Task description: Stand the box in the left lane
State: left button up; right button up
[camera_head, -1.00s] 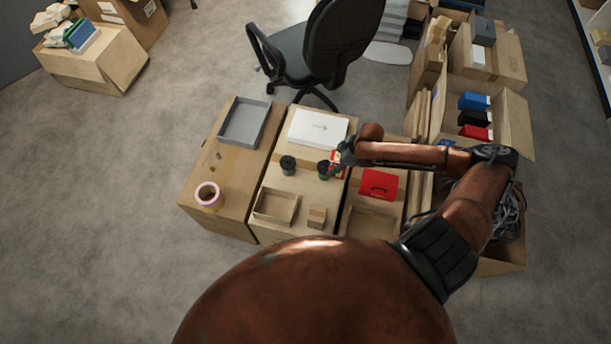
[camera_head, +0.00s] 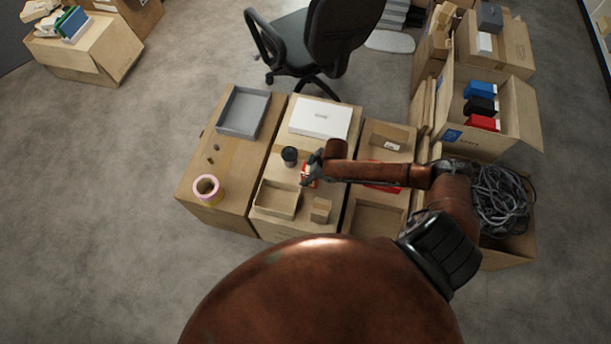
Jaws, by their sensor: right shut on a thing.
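A small red-and-white box (camera_head: 307,175) is held in my right gripper (camera_head: 309,168) over the middle carton (camera_head: 262,222). My right gripper is shut on it, and the fingers and wrist hide part of it. I cannot tell whether the box touches the surface below. A black cup (camera_head: 289,156) stands just left of the gripper. My left gripper is not in view. I see no marked lane that I can name for sure.
The left carton (camera_head: 190,160) bears a grey tray (camera_head: 224,121) and a tape roll (camera_head: 208,186). A white box (camera_head: 320,119), a cardboard tray (camera_head: 262,206) and a small brown box (camera_head: 321,209) are on the middle carton. My arm partly covers a red case (camera_head: 383,188).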

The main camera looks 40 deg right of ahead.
jog(key=shift+f, duration=0.5)
jog(key=shift+r, duration=0.1)
jog(key=o, duration=1.3)
jog(key=shift+o, duration=0.2)
